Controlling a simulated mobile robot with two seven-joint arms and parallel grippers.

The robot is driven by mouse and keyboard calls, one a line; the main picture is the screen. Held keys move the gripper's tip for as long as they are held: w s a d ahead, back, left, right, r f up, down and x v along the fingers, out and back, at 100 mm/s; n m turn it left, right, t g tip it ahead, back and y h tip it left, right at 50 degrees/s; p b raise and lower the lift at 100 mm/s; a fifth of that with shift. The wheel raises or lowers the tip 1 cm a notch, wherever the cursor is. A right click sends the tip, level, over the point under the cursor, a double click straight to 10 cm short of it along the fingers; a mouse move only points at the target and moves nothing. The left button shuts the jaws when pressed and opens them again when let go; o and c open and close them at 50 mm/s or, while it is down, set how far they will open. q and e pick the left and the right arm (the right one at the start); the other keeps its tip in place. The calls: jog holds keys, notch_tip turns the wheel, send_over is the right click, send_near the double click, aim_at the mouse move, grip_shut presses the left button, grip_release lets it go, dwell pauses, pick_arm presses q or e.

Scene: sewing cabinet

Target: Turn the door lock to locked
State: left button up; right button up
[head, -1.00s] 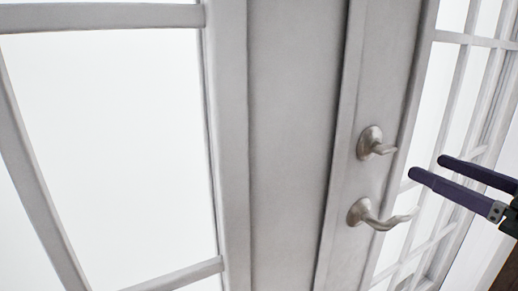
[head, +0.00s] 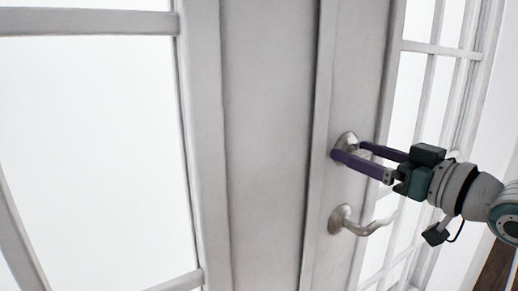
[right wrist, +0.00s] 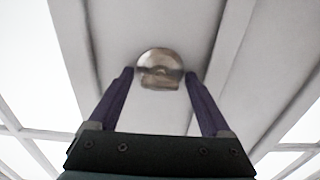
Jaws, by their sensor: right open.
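The door lock (head: 347,141) is a round metal plate with a short thumb-turn on the grey-white door (head: 270,130). In the right wrist view the lock (right wrist: 159,66) lies ahead, between the two fingertips. My right gripper (head: 348,150) is open, with its purple fingers around the thumb-turn; whether they touch it I cannot tell. The fingers partly hide the turn in the head view. The gripper also shows in the right wrist view (right wrist: 159,75). My left gripper is not in view.
A curved metal door handle (head: 355,222) sticks out just below the lock, close under my right gripper. Glass panes (head: 95,150) with pale frames flank the door's solid middle. A brown surface (head: 494,266) shows at the lower right.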

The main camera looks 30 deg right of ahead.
jog(key=shift+c, duration=0.4)
grip_shut()
jog(key=shift+r+n, duration=0.1)
jog(key=shift+n, duration=0.3)
jog(key=n+p, duration=0.1)
jog(key=n, duration=0.1)
jog(key=shift+n+p, duration=0.4)
jog(key=n+p, duration=0.1)
jog(key=n, duration=0.3)
jog(key=shift+n, duration=0.3)
jog(key=n, duration=0.4)
jog(key=shift+a, duration=0.1)
jog(key=n, duration=0.5)
jog(key=shift+f+n, duration=0.2)
jog(key=shift+n, duration=0.2)
